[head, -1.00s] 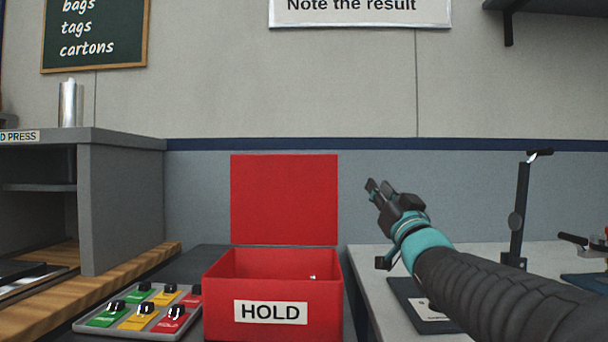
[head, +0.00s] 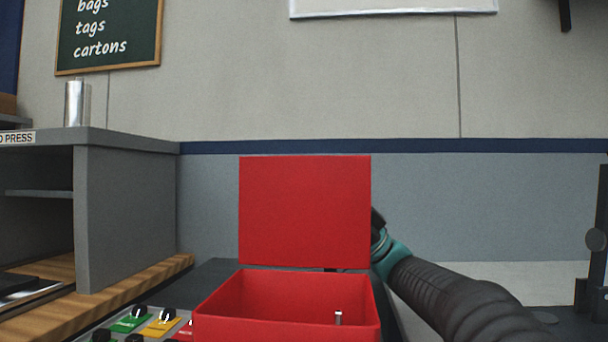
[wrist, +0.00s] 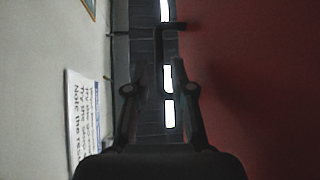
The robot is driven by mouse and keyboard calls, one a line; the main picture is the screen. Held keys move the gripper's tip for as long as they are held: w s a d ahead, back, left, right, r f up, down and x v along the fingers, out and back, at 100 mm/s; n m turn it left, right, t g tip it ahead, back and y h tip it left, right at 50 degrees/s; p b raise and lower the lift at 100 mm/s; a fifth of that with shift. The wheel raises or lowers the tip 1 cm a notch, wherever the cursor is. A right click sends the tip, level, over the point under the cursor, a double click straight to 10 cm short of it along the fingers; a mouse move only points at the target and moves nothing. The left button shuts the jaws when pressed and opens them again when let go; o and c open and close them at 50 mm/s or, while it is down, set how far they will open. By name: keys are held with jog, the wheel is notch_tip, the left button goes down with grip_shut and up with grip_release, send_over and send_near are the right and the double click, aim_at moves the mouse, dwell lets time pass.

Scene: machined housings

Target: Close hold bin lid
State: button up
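The red hold bin (head: 285,330) stands at the lower middle of the head view. Its lid (head: 305,210) is open and stands upright at the bin's back edge. My gripper is behind the lid at its right edge; the lid hides its fingers in the head view, where only my teal and black wrist shows. The lid's red face (wrist: 255,90) fills the right side of that view, close beside the fingers. I cannot tell whether they touch.
A small metallic part (head: 338,318) is inside the bin. A tray of colored switch blocks (head: 150,322) sits left of the bin. A grey shelf unit (head: 125,215) stands farther left. A dark stand (head: 598,235) is at the far right. The wall is behind the lid.

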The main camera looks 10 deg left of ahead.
aim_at(303, 175)
jog(key=shift+p+x, duration=0.35)
jog(key=shift+x, duration=2.25)
grip_shut()
